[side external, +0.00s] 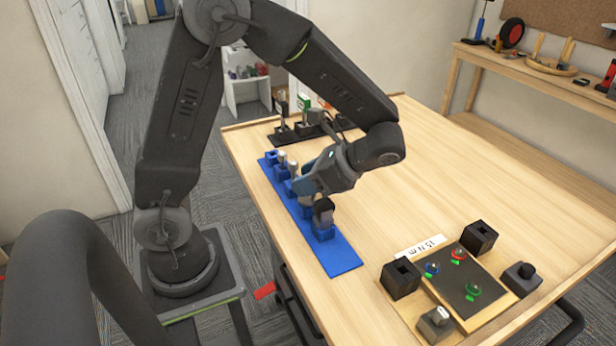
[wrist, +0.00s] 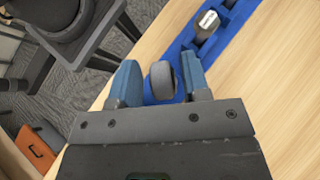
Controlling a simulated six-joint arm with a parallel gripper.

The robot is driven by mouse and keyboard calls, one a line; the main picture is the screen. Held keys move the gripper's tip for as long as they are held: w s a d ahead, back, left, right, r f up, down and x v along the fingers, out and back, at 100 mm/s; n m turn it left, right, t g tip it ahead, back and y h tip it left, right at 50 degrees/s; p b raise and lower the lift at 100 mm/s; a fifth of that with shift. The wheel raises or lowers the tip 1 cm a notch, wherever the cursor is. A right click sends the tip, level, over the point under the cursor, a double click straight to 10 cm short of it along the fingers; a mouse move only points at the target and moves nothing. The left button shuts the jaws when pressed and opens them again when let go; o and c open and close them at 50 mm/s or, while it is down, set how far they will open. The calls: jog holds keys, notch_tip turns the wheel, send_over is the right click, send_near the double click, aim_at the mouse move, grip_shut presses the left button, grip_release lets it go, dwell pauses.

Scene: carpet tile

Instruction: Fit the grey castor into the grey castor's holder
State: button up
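The grey castor (wrist: 161,80) shows in the wrist view as a rounded grey wheel between my gripper's two blue fingers. My gripper (wrist: 160,85) is open around it, with a narrow gap on each side. Blue rack surface shows beneath. Which socket or block is the grey castor's holder I cannot tell.
A black rack (side external: 285,138) with upright parts stands behind. The table's middle is clear.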

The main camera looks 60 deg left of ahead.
jog(key=shift+o, duration=0.6)
jog(key=v, duration=1.3)
jog(key=shift+w+d+r, duration=0.2)
jog(key=shift+w+d, duration=0.05)
jog(key=s+a+r+n+t+h, duration=0.1)
jog(key=s+n+t+h, duration=0.6)
jog(key=s+t, duration=0.6)
jog(key=shift+s+a+r+n, duration=0.25)
jog(key=shift+s+n, duration=0.3)
jog(key=shift+n, duration=0.45)
